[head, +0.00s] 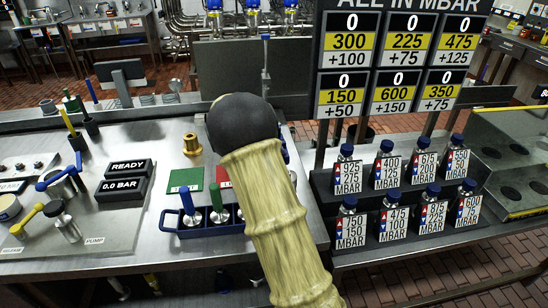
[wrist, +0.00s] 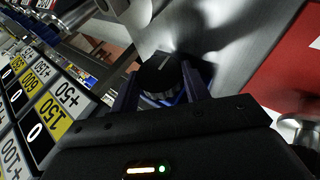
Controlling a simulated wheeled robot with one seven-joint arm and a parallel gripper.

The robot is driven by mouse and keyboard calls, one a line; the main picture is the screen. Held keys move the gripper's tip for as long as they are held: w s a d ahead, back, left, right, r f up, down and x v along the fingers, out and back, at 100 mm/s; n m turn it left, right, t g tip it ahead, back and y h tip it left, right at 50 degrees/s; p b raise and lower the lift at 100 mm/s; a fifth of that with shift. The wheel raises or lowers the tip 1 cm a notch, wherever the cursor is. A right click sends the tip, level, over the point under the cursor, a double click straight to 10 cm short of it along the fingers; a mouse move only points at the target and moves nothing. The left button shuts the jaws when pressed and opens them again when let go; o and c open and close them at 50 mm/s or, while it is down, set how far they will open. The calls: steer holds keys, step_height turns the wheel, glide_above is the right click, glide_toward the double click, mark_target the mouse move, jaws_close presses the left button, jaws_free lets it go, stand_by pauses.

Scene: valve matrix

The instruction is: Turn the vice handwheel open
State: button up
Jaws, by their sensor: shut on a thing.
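In the wrist view, the handwheel (wrist: 160,72) is a round black knob with a pale line on its face. A little blue shows just below it. My gripper (wrist: 160,84) has one dark finger on each side of the knob and is shut on it. In the head view, my cream-sleeved arm with its black end covers the gripper and the handwheel. Only a small blue part (head: 285,152) shows at the right edge of my arm, and I cannot tell whether it is the vice.
Several blue-capped bottles with MBAR labels stand on a dark stepped rack (head: 330,205) at right, below a number board (head: 395,62).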

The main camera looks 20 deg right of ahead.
steer(key=o, duration=1)
steer(key=shift+d+r+p, duration=0.1)
steer(key=shift+r+p, duration=0.05)
steer(key=shift+p, duration=0.4)
steer(key=y+p, duration=0.1)
steer(key=p, duration=0.1)
steer(key=shift+d+r+y+p, duration=0.1)
steer(key=shift+r+y+p, duration=0.1)
steer(key=shift+y+p, duration=0.2)
steer(key=y+p, duration=0.1)
steer(key=p, duration=0.3)
steer(key=m+t+y+p, duration=0.1)
steer(key=y+p, duration=0.1)
steer(key=p, duration=0.2)
steer(key=shift+s+d+y+p, duration=0.1)
steer(key=shift+d+y+p, duration=0.1)
steer(key=shift+y+p, duration=0.15)
steer(key=shift+y+p, duration=0.25)
steer(key=shift+p, duration=0.55)
